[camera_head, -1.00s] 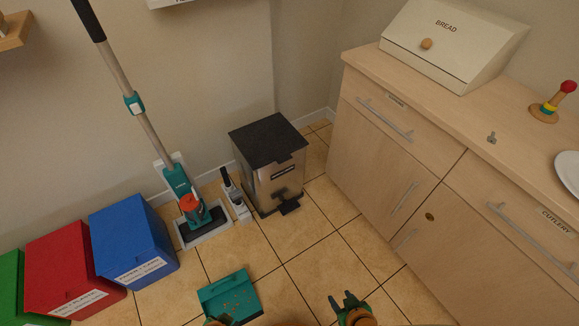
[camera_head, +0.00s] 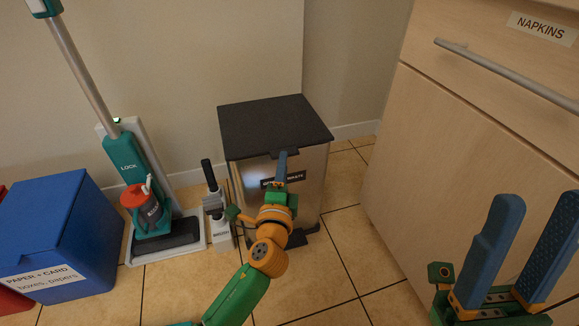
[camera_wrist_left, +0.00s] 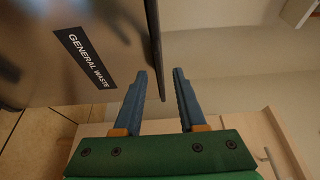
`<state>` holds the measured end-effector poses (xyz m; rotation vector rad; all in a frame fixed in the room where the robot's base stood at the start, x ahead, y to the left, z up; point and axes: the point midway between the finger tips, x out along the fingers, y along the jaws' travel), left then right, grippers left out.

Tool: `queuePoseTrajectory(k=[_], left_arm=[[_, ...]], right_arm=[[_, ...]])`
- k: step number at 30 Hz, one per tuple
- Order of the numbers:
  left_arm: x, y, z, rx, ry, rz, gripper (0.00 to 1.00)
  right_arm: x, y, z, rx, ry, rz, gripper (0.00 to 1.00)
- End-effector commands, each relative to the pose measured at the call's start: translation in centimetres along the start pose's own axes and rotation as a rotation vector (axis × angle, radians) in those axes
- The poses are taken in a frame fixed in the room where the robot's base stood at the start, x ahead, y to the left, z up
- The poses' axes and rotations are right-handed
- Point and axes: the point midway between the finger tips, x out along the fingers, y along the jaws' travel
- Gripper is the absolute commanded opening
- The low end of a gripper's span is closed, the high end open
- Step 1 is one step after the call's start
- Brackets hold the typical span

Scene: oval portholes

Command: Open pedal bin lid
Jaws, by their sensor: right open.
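The pedal bin (camera_head: 315,190) is a steel box with a dark flat lid (camera_head: 270,122), which is closed. A "GENERAL WASTE" label (camera_wrist_left: 85,57) shows in the left wrist view. My left gripper (camera_head: 282,155) is at the bin's front, by the lid's front edge, and hides part of the label in the head view. In the left wrist view its two blue fingers (camera_wrist_left: 160,73) are apart, with the lid's dark edge (camera_wrist_left: 153,40) appearing between them. I cannot tell whether they touch it. My right gripper (camera_head: 538,202) is open and empty at lower right.
A wooden cabinet (camera_head: 450,150) with a "NAPKINS" drawer stands close on the right. A blue box (camera_head: 60,235) is farther left. Tiled floor lies in front.

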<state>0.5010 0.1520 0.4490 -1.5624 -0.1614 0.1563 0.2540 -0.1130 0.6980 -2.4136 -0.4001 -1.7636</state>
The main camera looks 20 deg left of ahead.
Motion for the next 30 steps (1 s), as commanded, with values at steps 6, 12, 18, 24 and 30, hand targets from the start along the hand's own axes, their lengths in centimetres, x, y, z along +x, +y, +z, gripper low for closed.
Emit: queuePoseTrajectory(k=[6, 12, 18, 24, 30], left_arm=[[2.6, 0.1, 0.0, -0.002, 0.000, 0.000, 0.40], [2.7, 0.1, 0.0, -0.003, 0.001, 0.003, 0.40], [2.7, 0.1, 0.0, -0.003, 0.001, 0.003, 0.00], [2.7, 0.1, 0.0, -0.003, 0.001, 0.003, 0.00], [2.7, 0.1, 0.0, -0.003, 0.001, 0.003, 0.00]], right_arm=[[-0.4, 0.1, -0.1, 0.002, 0.033, 0.001, 0.50], [-0.3, 0.1, -0.1, 0.002, 0.035, 0.001, 0.50], [-0.3, 0.1, -0.1, 0.002, 0.035, 0.002, 0.50], [-0.3, 0.1, -0.1, 0.002, 0.035, 0.002, 0.50], [-0.3, 0.1, -0.1, 0.002, 0.034, 0.002, 0.50]])
